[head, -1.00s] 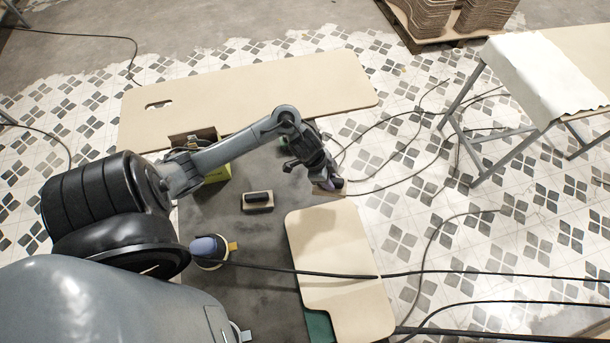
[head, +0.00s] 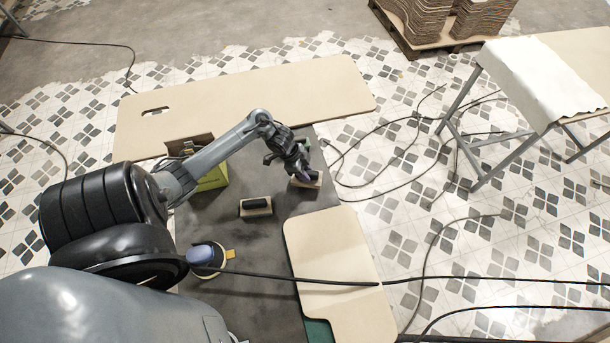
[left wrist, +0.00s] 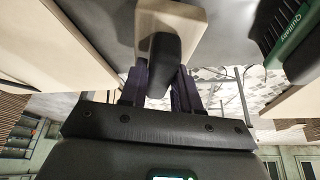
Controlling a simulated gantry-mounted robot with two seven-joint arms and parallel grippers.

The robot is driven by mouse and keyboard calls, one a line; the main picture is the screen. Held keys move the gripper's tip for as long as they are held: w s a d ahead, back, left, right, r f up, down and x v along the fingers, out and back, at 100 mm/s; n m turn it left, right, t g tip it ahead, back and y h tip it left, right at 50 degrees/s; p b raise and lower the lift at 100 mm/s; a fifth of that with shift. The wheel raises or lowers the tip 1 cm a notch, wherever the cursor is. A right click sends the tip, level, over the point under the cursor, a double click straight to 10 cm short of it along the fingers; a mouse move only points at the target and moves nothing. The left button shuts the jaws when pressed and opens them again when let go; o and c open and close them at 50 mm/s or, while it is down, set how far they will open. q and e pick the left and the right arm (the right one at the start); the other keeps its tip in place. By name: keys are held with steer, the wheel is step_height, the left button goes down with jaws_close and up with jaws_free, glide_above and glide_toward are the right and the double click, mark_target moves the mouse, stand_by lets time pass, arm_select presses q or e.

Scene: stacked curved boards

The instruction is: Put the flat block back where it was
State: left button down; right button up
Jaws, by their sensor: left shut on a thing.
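My left gripper (head: 306,172) is shut on a flat block (head: 311,183) with a pale base and a black handle. The block is over the right part of the dark worktop (head: 225,290); I cannot tell whether it touches the surface. In the left wrist view, the pale base (left wrist: 190,14) and black handle (left wrist: 160,58) show beyond the gripper's fingers (left wrist: 158,92). A similar block (head: 256,209) with a black handle rests on the worktop to the left. My right gripper is not in view.
A blue-topped sander (head: 203,254) with a cable stands at the front left. A green box (head: 213,178) sits beside my forearm. Curved boards lie behind (head: 240,95) and at front right (head: 335,260). A green brush (left wrist: 290,38) shows in the left wrist view.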

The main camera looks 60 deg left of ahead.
arm_select(q)
steer(key=shift+f, duration=1.4)
steer(key=shift+f, duration=0.2)
steer(key=c, duration=0.8)
jaws_free()
steer(key=shift+r, duration=0.15)
